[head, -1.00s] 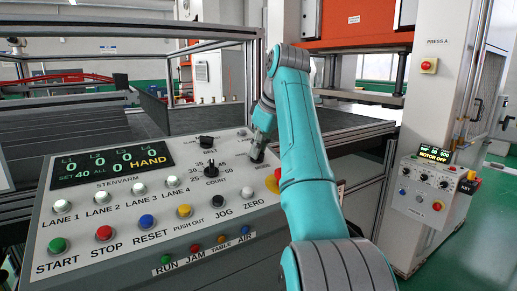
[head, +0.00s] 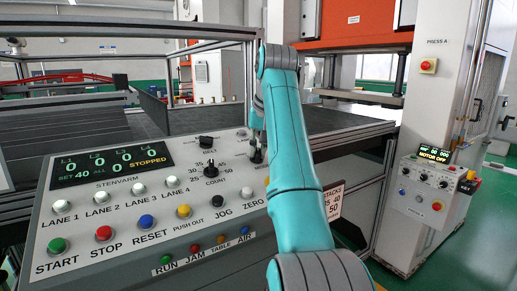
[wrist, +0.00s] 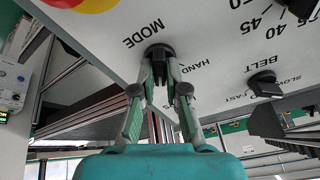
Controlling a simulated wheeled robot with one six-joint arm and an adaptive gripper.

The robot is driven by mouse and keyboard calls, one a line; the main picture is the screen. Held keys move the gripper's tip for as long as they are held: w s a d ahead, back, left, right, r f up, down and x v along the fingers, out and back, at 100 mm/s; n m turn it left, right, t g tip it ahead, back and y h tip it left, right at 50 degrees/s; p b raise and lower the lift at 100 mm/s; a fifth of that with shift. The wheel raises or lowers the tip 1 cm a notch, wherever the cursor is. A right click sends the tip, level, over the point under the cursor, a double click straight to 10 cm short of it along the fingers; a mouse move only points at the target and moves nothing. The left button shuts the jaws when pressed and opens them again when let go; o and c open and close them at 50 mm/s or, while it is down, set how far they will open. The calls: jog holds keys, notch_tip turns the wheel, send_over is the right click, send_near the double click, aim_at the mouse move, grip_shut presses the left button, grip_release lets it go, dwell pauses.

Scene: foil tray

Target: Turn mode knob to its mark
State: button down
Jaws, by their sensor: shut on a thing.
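The black mode knob (wrist: 158,50) sits on the slanted light-grey panel (wrist: 215,70), beside the printed words MODE and HAND in the wrist view. My gripper (wrist: 159,72) is shut on this knob, one finger on each side. The fingers hide part of it, so I cannot tell which word its pointer faces. In the head view my gripper (head: 257,156) reaches down to the panel's upper right, where my arm partly covers the knob. The display (head: 115,167) reads STOPPED.
The belt knob (wrist: 263,84) and the count knob (head: 209,171) are close by. Several coloured push buttons, such as the zero button (head: 247,193), line the panel's lower part. A metal frame (head: 140,45) stands behind the panel.

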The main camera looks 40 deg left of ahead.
jog(key=shift+m, duration=0.6)
jog(key=c, duration=1.2)
grip_release()
jog(key=shift+r, duration=0.1)
jog(key=v, duration=0.7)
jog(key=shift+r, duration=0.2)
